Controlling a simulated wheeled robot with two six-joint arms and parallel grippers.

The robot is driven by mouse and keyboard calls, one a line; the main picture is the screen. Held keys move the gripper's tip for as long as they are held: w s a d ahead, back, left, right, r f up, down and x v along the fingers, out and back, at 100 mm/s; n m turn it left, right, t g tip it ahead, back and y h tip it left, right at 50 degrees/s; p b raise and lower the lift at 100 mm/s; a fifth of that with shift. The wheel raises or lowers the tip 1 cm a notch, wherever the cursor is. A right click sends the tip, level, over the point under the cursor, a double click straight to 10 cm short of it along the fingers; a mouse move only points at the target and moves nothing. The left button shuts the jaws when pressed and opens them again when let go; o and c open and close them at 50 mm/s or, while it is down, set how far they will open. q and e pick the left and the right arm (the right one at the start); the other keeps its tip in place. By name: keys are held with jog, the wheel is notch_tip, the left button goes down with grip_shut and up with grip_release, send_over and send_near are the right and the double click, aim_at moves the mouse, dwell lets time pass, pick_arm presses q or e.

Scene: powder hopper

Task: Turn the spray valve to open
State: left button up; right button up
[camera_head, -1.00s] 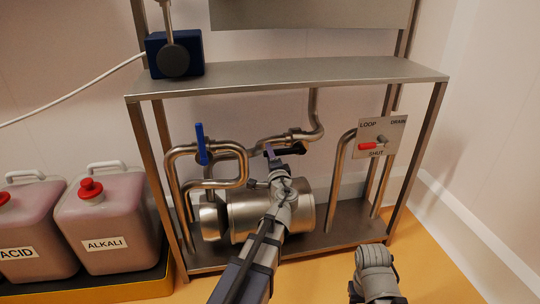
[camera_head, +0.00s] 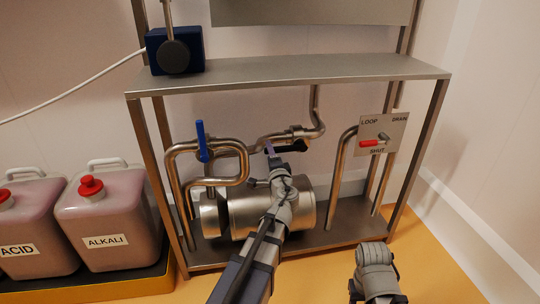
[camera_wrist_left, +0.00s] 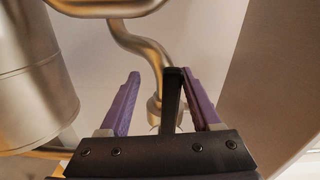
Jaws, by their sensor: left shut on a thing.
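My left gripper (camera_head: 279,149) reaches up to the pipework under the steel shelf. In the left wrist view its purple fingers (camera_wrist_left: 161,98) stand around a black lever handle (camera_wrist_left: 172,100), which lies close against the right finger. The gripper is shut on this lever, which sits at a pipe joint. In the head view the gripper hides most of the lever. A second valve with a blue upright handle (camera_head: 202,141) is on the looped pipe to the left. My right arm shows at the bottom, but its gripper is not visible.
A steel tank (camera_head: 248,213) lies below my left gripper. A plate marked LOOP, DRAIN and SHUT (camera_head: 397,128) carries a red lever (camera_head: 370,143) at the right. The shelf (camera_head: 300,75) is overhead. Acid (camera_head: 40,215) and alkali (camera_head: 110,218) canisters stand at the left.

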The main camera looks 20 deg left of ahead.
pick_arm(q)
jog(key=v, duration=0.7)
jog(key=shift+s+d, duration=0.25)
jog(key=shift+s, duration=0.05)
jog(key=shift+o, duration=0.3)
dwell(2.0)
